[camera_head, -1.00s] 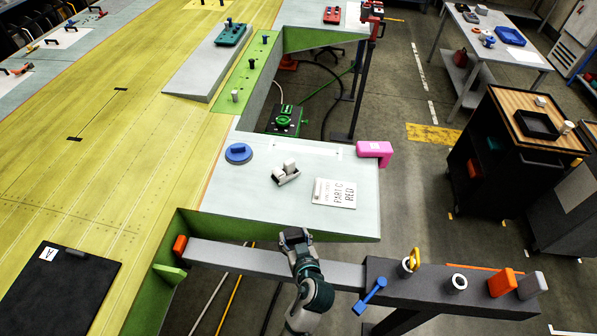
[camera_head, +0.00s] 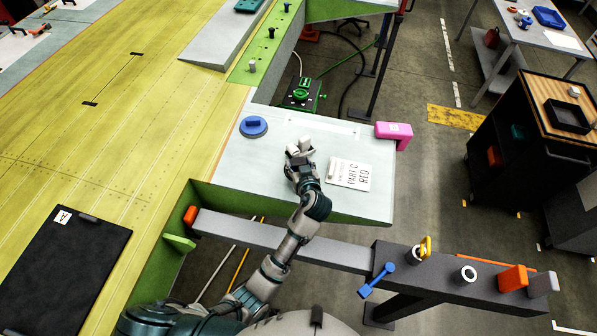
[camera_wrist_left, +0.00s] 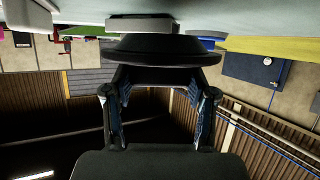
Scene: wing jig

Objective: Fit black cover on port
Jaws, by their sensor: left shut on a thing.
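The black cover (camera_wrist_left: 163,47) is a round dark disc with a wide rim in the left wrist view. My left gripper (camera_wrist_left: 160,82) is shut on its near side; in the head view the gripper (camera_head: 298,165) hides the cover. The gripper is over the light panel, at the pale fitting (camera_head: 301,146), which it partly covers. In the wrist view a grey block (camera_wrist_left: 148,23) shows just beyond the disc. I cannot tell whether they touch. Which part is the port is not clear. My right gripper is out of view.
On the light panel (camera_head: 240,177) are a blue round piece (camera_head: 254,126), a white label card (camera_head: 349,174) and a pink bracket (camera_head: 395,134). A grey beam (camera_head: 340,251) crosses in front. A black panel marked A (camera_head: 65,255) lies on the yellow wing skin.

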